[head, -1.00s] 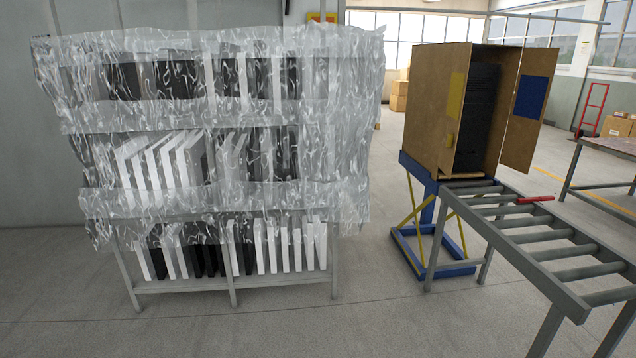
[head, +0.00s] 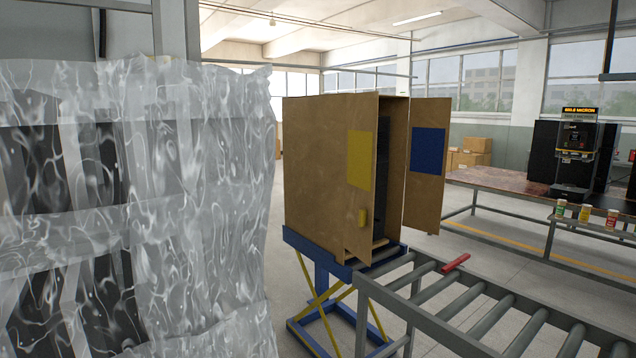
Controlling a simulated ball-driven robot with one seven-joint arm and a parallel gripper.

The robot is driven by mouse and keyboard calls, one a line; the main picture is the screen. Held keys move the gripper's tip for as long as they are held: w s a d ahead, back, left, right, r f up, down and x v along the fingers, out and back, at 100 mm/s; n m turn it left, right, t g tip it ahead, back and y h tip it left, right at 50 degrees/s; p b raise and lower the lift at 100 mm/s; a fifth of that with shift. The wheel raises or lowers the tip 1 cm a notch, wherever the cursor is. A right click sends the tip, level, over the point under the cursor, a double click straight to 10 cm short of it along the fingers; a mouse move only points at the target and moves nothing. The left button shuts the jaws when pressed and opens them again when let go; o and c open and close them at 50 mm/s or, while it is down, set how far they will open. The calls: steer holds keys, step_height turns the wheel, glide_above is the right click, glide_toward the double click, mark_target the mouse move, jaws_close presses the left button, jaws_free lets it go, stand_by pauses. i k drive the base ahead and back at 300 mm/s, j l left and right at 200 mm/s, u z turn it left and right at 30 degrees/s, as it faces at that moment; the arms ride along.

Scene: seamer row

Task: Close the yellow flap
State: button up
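A tall brown cardboard box (head: 316,170) stands upright on a blue lift table (head: 310,243) in the middle of the head view. Its left flap (head: 361,213) carries a yellow patch (head: 360,160) and a small yellow block low down. This yellow flap stands partly open, leaving a dark gap beside it. The right flap (head: 425,194) carries a blue patch (head: 427,151) and is swung wide open to the right. Dark contents show in the gap between the flaps. My gripper is not in view.
A plastic-wrapped rack (head: 195,215) fills the left side, close by. A roller conveyor (head: 470,310) runs from the box to the lower right, with a red bar (head: 456,262) on it. A workbench (head: 478,181) with a black machine (head: 574,160) stands at right.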

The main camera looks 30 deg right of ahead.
mark_target(362, 121)
steer(key=i+z, duration=0.3)
steer(key=z, duration=0.15)
steer(key=i+j+z, duration=0.2)
steer(key=z, duration=0.25)
steer(key=i, duration=0.15)
